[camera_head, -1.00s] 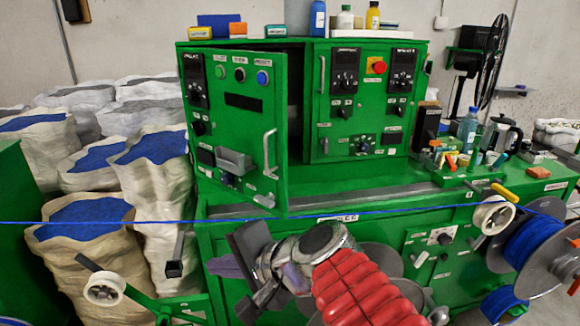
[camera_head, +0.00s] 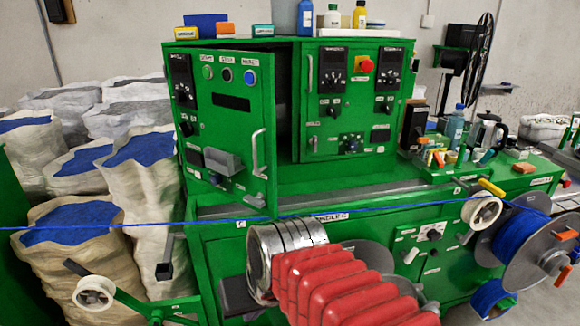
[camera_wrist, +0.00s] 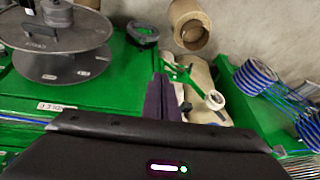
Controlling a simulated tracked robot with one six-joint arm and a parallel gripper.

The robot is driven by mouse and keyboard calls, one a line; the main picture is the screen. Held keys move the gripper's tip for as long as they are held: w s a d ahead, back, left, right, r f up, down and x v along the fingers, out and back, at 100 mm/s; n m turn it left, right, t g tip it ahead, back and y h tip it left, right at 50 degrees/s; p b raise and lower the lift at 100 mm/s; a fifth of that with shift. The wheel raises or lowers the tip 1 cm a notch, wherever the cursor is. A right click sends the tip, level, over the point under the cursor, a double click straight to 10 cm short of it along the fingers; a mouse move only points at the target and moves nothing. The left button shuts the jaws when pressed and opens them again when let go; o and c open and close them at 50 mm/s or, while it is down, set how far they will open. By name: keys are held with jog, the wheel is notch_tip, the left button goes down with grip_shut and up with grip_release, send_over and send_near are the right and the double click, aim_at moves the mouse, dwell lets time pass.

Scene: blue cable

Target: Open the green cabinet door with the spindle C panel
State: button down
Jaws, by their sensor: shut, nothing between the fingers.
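The green cabinet (camera_head: 290,163) stands on the green bench. Its left door (camera_head: 228,125) hangs ajar, with its right edge swung out toward me and a dark gap behind it. It carries buttons, a dark display, a small grey tray and a pale vertical handle (camera_head: 259,153). The small panel lettering is too blurred to read surely. My gripper is low in front of the bench, below the door and apart from its handle. My arm mostly hides it in the head view. In the wrist view, my gripper (camera_wrist: 162,98) has its dark purple fingers together and empty.
The right cabinet door (camera_head: 350,100) is closed. A blue cable (camera_head: 400,207) stretches across in front of the bench. Sacks of blue granules (camera_head: 140,165) stand at left. Blue cable reels (camera_head: 520,240) are at right. Bottles and boxes rest on the cabinet top.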

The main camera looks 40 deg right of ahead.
jog(key=w+d+m+t+y, duration=0.1)
jog(key=w+d+m+y, duration=0.25)
jog(key=w+d, duration=0.4)
jog(key=w+d+m+t+y, duration=0.1)
jog(key=w+d+m+y, duration=0.3)
jog(key=d, duration=0.7)
jog(key=w+d+r+m+t+y, duration=0.1)
jog(key=w+d+r+t+y, duration=0.1)
jog(key=d+r+t, duration=0.6)
jog(key=w+d+r, duration=0.1)
jog(key=d+r, duration=0.3)
jog(key=d, duration=0.3)
jog(key=shift+d+r, duration=0.15)
jog(key=shift+r, duration=0.05)
jog(key=shift+w, duration=0.1)
